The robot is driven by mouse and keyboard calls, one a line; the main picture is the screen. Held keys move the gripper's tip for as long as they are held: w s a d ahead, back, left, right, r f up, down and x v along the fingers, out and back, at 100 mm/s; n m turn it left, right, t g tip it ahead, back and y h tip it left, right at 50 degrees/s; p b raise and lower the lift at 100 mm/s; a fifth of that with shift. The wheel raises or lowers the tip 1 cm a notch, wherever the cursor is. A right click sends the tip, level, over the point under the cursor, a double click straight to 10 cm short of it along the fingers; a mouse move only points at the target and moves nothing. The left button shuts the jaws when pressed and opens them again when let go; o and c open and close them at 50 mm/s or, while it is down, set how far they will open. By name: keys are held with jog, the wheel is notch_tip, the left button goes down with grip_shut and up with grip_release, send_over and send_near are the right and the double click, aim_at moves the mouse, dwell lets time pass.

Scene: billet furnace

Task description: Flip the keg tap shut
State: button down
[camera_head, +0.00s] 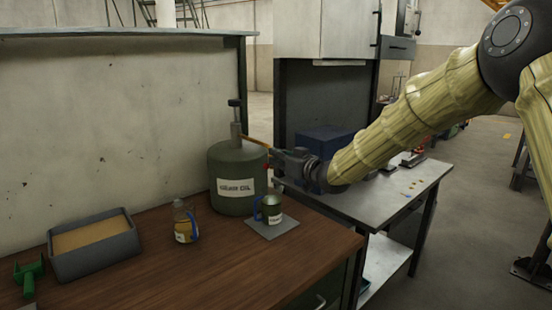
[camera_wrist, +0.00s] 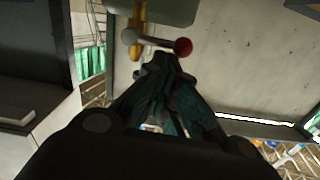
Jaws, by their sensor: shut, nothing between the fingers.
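The keg (camera_head: 232,197) is dark green with a white label that seems to read "GEAR OIL". It stands upright on the brown bench, with a pump neck on top. In the wrist view, the tap lever (camera_wrist: 150,40) is a grey bar with a red ball knob (camera_wrist: 183,46) at its right end. The bar crosses a yellow-orange part below the keg's edge (camera_wrist: 165,12). My gripper (camera_wrist: 160,62) is shut and empty, its tips close to the lever just below the knob; I cannot tell whether they touch. In the head view my gripper (camera_head: 273,166) is at the keg's right side and hides most of the tap.
A small can with a blue handle (camera_head: 271,208) stands on a grey mat (camera_head: 274,230) below my gripper. A jug (camera_head: 183,224), a grey-rimmed tray (camera_head: 92,263) and a green tool (camera_head: 28,274) are left on the bench. A metal table (camera_head: 385,204) stands right.

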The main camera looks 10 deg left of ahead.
jog(key=shift+r, duration=0.1)
jog(key=s+d+r, duration=0.4)
jog(key=s+d, duration=0.2)
jog(key=d, duration=0.2)
jog(key=shift+s+d+p, duration=0.25)
jog(key=shift+s+p, duration=0.05)
jog(key=shift+r, duration=0.1)
dwell(0.4)
